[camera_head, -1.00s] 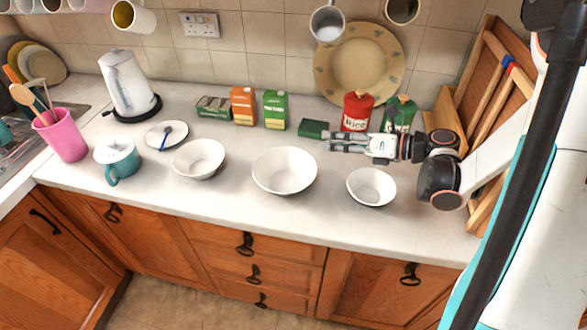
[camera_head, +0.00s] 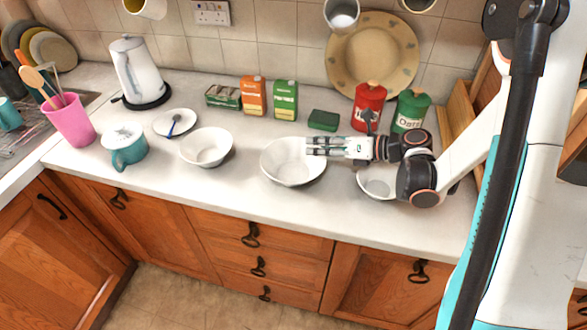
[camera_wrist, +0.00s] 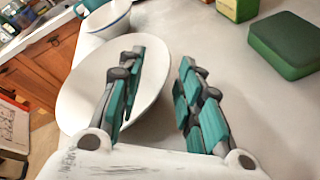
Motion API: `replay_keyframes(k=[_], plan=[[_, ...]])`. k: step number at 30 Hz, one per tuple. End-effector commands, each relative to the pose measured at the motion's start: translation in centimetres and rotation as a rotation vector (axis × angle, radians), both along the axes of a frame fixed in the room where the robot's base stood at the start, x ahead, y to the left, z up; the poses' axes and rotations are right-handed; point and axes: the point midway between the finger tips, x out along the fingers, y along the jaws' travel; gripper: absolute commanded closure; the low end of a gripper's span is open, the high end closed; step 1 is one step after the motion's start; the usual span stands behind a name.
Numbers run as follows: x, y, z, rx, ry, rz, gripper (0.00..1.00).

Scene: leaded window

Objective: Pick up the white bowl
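Three white bowls stand in a row on the counter: a left one (camera_head: 207,146), a larger middle one (camera_head: 287,165) and a right one (camera_head: 375,183). My gripper (camera_head: 308,147) is at the right rim of the middle bowl, pointing left. In the wrist view my gripper (camera_wrist: 163,57) is open and empty. Its left finger overlaps the middle bowl (camera_wrist: 82,85) and its right finger shows over the counter beside the rim. I cannot tell whether they touch. My arm partly hides the right bowl. Another bowl (camera_wrist: 108,20) shows behind in the wrist view.
A dark green box (camera_head: 323,120) lies behind my gripper, with red (camera_head: 368,106) and green (camera_head: 411,111) canisters beside it. Cartons (camera_head: 285,98) stand at the back. A teal-and-white pot (camera_head: 125,149) and saucer (camera_head: 176,123) are left. The counter's front strip is clear.

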Motion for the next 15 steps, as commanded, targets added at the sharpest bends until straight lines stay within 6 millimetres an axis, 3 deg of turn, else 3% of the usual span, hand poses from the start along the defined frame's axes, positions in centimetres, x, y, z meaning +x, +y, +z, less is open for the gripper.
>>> replay_keyframes(k=[8, 15], plan=[[2.0, 3.2, -1.3, 0.0, 0.0, 0.004, 0.67], [2.2, 3.5, -1.3, 0.001, 0.0, 0.001, 0.67]])
